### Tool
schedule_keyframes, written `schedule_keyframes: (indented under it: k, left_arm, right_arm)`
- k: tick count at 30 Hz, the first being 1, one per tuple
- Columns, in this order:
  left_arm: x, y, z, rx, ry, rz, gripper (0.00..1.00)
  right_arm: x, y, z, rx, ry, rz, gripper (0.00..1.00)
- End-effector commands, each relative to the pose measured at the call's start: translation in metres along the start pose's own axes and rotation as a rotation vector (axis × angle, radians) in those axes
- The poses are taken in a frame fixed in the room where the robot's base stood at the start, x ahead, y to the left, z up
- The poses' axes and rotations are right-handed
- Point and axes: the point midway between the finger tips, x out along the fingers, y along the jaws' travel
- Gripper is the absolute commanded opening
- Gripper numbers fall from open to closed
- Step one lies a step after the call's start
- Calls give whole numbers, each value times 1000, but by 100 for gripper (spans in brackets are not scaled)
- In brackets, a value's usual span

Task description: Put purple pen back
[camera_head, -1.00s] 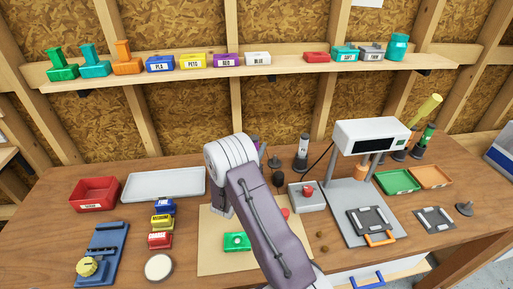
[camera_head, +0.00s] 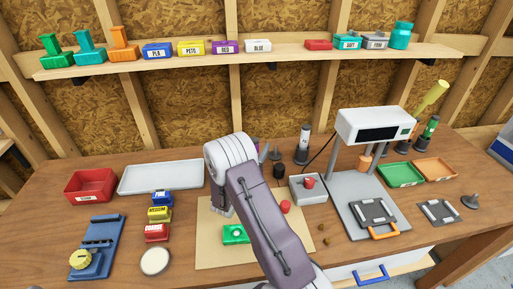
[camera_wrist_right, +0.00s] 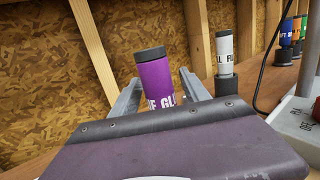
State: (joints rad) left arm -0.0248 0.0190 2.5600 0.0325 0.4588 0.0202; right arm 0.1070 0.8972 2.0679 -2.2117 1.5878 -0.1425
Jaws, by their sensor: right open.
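A purple cylinder with a dark cap and white lettering, which I take for the purple pen (camera_wrist_right: 155,80), stands upright in the right wrist view. In the head view only a small part of it (camera_head: 256,142) shows behind my arm. My right gripper (camera_wrist_right: 160,90) is open, with one grey finger on each side of the purple cylinder. I cannot tell whether either finger touches it. Its lower end is hidden by my gripper body. In the head view my right gripper (camera_head: 262,154) is mostly hidden behind my arm. My left gripper is not in view.
A white cylinder in a dark holder (camera_wrist_right: 226,84) stands just right of the purple one. A grey box with a red button (camera_head: 308,190) and a white machine (camera_head: 372,128) stand to the right. A tan mat (camera_head: 210,250) lies below my arm. A white tray (camera_head: 160,178) is left.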

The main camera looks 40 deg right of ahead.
Motion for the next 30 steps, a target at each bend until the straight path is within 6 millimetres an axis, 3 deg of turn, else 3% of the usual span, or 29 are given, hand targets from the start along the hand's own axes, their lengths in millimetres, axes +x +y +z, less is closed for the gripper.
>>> schedule_keyframes:
  k: [4,10,15,30]
  left_arm:
    - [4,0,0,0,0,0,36]
    - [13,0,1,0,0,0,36]
    - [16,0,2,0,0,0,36]
    - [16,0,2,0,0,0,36]
  right_arm:
    - [-15,2,-2,-1,2,4,54]
    - [-61,2,-2,-1,1,6,54]
    - [-86,1,-1,-1,0,3,54]
    - [-91,0,0,0,0,0,54]
